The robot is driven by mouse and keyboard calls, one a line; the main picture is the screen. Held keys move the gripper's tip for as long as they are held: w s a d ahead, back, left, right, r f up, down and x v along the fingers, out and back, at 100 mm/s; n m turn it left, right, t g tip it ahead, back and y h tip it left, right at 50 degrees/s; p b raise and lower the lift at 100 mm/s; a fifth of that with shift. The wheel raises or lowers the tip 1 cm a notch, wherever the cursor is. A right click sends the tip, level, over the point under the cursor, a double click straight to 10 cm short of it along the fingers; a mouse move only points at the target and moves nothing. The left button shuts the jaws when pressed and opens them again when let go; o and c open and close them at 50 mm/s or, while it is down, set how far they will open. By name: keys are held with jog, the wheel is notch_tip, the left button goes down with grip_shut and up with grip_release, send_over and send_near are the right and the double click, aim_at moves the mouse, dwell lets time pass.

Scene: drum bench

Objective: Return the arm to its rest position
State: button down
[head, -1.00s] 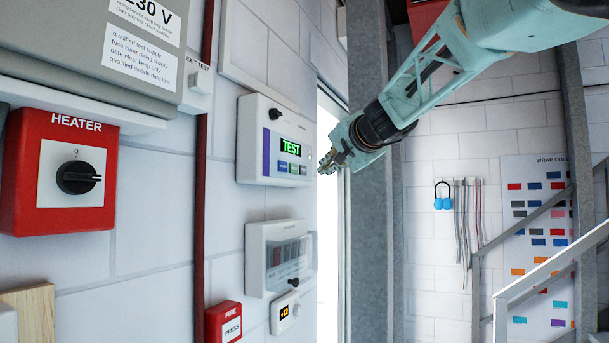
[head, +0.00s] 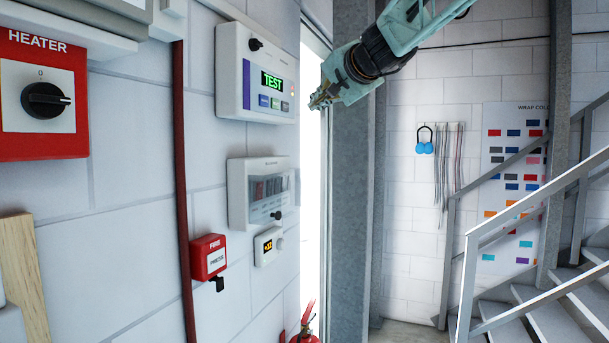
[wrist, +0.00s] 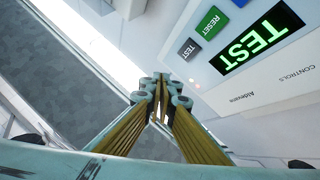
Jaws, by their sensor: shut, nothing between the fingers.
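My gripper (head: 318,98) is at the upper middle of the head view, at the end of my pale green arm, just right of the white control panel (head: 228,72). The fingers are shut and hold nothing. In the wrist view my gripper (wrist: 160,92) has its fingertips together, beside the same panel (wrist: 285,105). The panel's display (head: 271,82) reads TEST in green. It also has small RESET and TEST buttons in the wrist view. A gap shows between the gripper and the panel in the head view.
A red heater switch (head: 42,130), a clear-covered box (head: 238,205), a small amber-display unit (head: 265,251) and a red fire call point (head: 207,255) are on the left wall. A grey steel column (head: 347,215) stands close behind my gripper. Stairs (head: 555,315) are at right.

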jog(key=s+d+f+n+g+h+b, duration=0.1)
jog(key=s+d+f, duration=0.7)
jog(key=s+f, duration=0.8)
jog(key=s+d+f+n+g+h+b, duration=0.2)
jog(key=s+d+f+g, duration=0.3)
jog(key=s+f, duration=1.2)
jog(key=s+d+f+n+g+h+b, duration=0.2)
jog(key=s+d+f, duration=0.9)
jog(key=s, duration=2.2)
notch_tip(320, 180, down, 6)
jog(key=shift+s+f+n+g+h, duration=0.15)
jog(key=shift+n+g+h, duration=0.45)
jog(key=shift+g+h, duration=0.35)
jog(key=c, duration=3.5)
grip_release()
